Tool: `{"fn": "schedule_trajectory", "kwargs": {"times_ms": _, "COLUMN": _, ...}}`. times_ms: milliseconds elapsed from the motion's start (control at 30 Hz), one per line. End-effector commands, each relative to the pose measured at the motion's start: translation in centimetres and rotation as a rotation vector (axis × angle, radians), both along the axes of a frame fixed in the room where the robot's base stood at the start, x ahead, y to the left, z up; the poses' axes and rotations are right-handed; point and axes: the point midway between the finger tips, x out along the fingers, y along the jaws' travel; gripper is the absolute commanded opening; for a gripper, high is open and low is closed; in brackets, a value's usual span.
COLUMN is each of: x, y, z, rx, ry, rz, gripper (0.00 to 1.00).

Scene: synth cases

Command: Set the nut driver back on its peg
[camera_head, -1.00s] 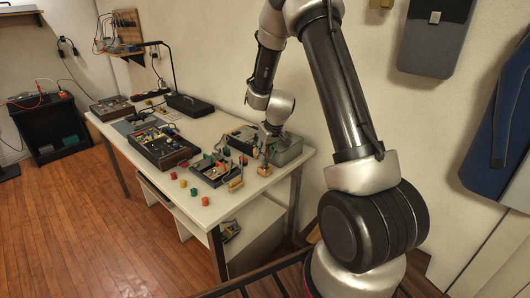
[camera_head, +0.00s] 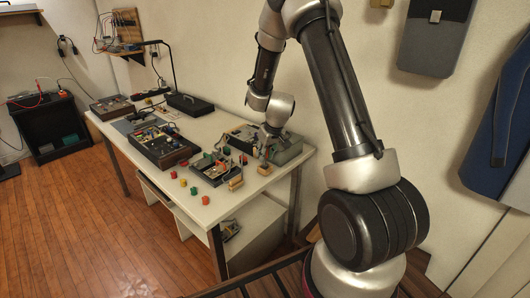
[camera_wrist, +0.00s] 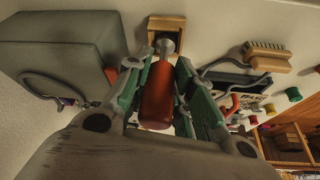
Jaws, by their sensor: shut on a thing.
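The nut driver (camera_wrist: 157,95) has an orange-red handle and a grey metal end. My gripper (camera_wrist: 158,75) is shut on its handle, with green-padded fingers on both sides. In the wrist view the metal end points at a small wooden holder (camera_wrist: 180,22) and overlaps its opening. I cannot tell whether the end is inside it or only in front of it. No separate peg can be made out. In the head view my gripper (camera_head: 268,148) is just above the wooden holder (camera_head: 264,171) near the table's right edge; the driver is too small to make out clearly.
A wooden brush (camera_wrist: 266,56) lies beside the holder. A grey case (camera_wrist: 60,55) stands close on the other side. An open parts case (camera_head: 211,174) and several coloured pieces are nearby on the white table (camera_head: 222,205). The table's front strip is partly free.

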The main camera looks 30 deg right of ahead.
Motion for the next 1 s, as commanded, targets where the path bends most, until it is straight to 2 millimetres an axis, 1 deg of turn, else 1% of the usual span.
{"fn": "schedule_trajectory", "kwargs": {"times_ms": 533, "x": 0.0, "y": 0.0, "z": -1.1, "rx": -0.001, "ry": 0.001, "rz": 0.000, "gripper": 0.02}}
{"fn": "schedule_trajectory", "kwargs": {"times_ms": 567, "x": 0.0, "y": 0.0, "z": -1.1, "rx": -0.001, "ry": 0.000, "rz": 0.000, "gripper": 0.26}}
{"fn": "schedule_trajectory", "kwargs": {"times_ms": 600, "x": 0.0, "y": 0.0, "z": -1.1, "rx": -0.001, "ry": 0.000, "rz": 0.000, "gripper": 0.33}}
{"fn": "schedule_trajectory", "kwargs": {"times_ms": 700, "x": 0.0, "y": 0.0, "z": -1.1, "rx": -0.001, "ry": 0.000, "rz": 0.000, "gripper": 0.49}}
{"fn": "schedule_trajectory", "kwargs": {"times_ms": 1000, "x": 0.0, "y": 0.0, "z": -1.0, "rx": 0.000, "ry": 0.000, "rz": 0.000, "gripper": 0.49}}
